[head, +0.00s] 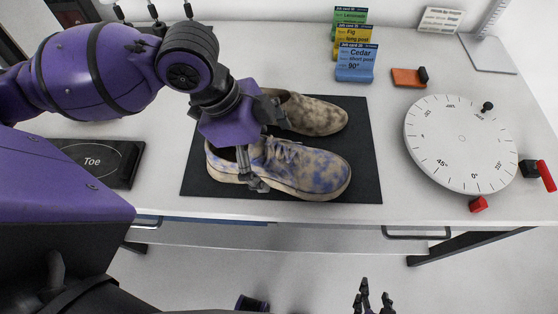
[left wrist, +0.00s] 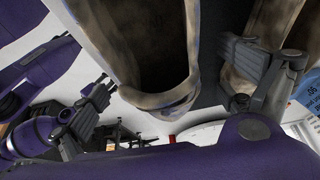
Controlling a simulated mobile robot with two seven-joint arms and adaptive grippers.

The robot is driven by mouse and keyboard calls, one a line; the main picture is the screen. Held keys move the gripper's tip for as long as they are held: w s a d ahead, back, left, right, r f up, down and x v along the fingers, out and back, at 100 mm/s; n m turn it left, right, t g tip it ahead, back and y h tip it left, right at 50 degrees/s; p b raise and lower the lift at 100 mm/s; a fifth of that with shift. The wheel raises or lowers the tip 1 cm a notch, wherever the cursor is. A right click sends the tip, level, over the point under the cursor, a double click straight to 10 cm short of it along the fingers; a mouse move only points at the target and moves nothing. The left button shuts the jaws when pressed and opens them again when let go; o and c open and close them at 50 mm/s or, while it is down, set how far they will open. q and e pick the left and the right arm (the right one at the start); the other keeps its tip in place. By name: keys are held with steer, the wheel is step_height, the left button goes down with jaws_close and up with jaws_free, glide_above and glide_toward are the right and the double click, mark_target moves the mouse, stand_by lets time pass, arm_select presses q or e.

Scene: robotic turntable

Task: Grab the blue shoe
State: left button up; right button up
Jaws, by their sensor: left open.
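The blue shoe (head: 318,174), beige with blue patches and laces, lies on a dark mat (head: 360,185), toe to the right. My left gripper (head: 262,160) is open over its rear part, one finger on the near side and the other toward the second shoe. In the left wrist view the shoe's opening and heel (left wrist: 172,102) show between the spread fingers (left wrist: 175,92); contact is unclear. The brown shoe (head: 318,114) lies just behind, partly hidden by my wrist. My right gripper (head: 373,299) is low at the bottom edge, open and empty, partly cut off.
A dark "Toe" plate (head: 108,163) lies left of the mat. Colored card holders (head: 356,62) and an orange block (head: 406,78) stand behind. A white dial turntable (head: 460,150) with red parts is at the right. The table's front edge runs just before the mat.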

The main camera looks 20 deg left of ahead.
mark_target(274, 162)
arm_select(q)
steer(key=shift+x, duration=1.6)
steer(key=shift+r, duration=0.1)
steer(key=shift+w, duration=0.1)
steer(key=shift+c, duration=0.5)
steer(key=c, duration=1.5)
